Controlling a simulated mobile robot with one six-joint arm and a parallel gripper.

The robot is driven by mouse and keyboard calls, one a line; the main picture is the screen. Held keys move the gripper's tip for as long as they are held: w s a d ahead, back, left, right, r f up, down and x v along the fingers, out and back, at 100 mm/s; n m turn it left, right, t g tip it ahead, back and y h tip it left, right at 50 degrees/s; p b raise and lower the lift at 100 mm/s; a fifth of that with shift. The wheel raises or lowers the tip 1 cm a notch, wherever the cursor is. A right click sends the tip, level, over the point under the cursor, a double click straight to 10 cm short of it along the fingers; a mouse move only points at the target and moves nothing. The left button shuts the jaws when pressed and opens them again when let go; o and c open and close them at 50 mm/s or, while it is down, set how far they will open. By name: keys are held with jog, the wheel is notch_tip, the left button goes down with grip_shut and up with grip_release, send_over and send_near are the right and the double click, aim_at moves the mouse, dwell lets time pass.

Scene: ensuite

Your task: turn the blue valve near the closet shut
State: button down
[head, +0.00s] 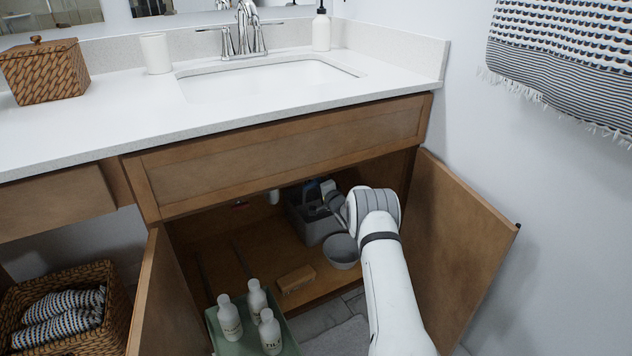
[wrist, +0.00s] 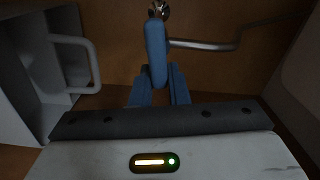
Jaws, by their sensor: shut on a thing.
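The blue valve handle (wrist: 156,52) shows in the wrist view as a long blue lever hanging down from a round metal fitting (wrist: 159,10). A silver pipe (wrist: 205,45) runs off to the right beside it, and the lever lies roughly crosswise to this pipe in the picture. My gripper (wrist: 158,78) has its two blue fingers shut on the lower end of the lever. In the head view my gripper (head: 330,192) is inside the open cabinet under the sink, partly hidden by my wrist. I cannot make out the blue valve there.
The caddy's handle (wrist: 92,65) is left in the wrist view. Cabinet doors (head: 455,240) stand open. White bottles (head: 230,318) on a green tray and a wooden block (head: 296,278) lie left.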

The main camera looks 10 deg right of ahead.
jog(key=shift+s+f+m, duration=0.1)
jog(key=shift+f+m, duration=0.4)
jog(key=shift+m, duration=0.6)
jog(key=c, duration=1.4)
grip_release()
jog(key=shift+r, duration=0.1)
jog(key=shift+r, duration=0.1)
jog(key=p+v, duration=0.3)
jog(key=v, duration=0.4)
jog(key=shift+s+d, duration=0.15)
jog(key=shift+s, duration=0.2)
